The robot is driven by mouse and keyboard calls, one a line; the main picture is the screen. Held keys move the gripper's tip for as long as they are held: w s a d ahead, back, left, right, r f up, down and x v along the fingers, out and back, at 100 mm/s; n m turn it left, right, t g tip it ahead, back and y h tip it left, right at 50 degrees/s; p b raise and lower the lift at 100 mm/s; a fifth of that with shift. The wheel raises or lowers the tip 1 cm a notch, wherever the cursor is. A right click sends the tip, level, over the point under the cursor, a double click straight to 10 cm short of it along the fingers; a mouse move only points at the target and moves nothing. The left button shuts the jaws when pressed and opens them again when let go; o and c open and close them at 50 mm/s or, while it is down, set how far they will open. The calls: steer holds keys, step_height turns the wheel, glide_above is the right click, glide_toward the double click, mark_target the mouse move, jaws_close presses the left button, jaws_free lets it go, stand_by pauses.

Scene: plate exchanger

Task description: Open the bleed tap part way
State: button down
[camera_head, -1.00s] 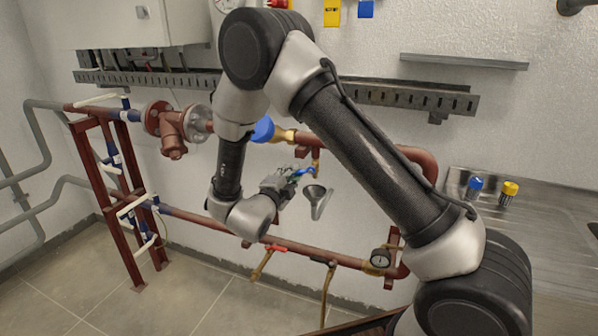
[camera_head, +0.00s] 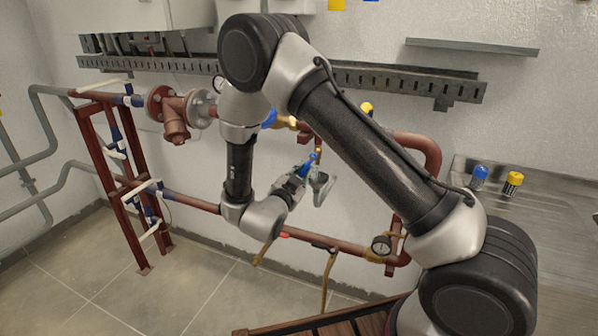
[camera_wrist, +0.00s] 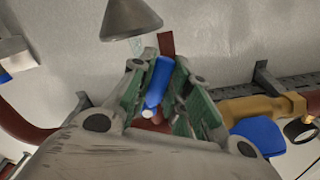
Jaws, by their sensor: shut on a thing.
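The bleed tap's blue lever (camera_head: 308,165) hangs below the brass and red pipework in the head view, slanted steeply. My gripper (camera_head: 300,176) reaches it from the lower left. In the wrist view, the blue lever (camera_wrist: 157,84) lies between the green-padded fingers of my gripper (camera_wrist: 163,92), which is shut on it. The tap's body is mostly hidden behind the fingers. A grey funnel (camera_head: 323,186) is just right of my gripper, and its cone (camera_wrist: 128,14) shows at the top of the wrist view.
A brass valve with a larger blue handle (camera_wrist: 259,136) is close to my gripper on the right of the wrist view. A steel worktop (camera_head: 530,220) stands at right.

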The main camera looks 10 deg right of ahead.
steer(key=shift+s+d+f+n, duration=0.2)
steer(key=shift+s+d+n, duration=0.05)
steer(key=shift+n, duration=0.45)
steer(key=c, duration=1.6)
jaws_free()
steer(key=v, duration=1.2)
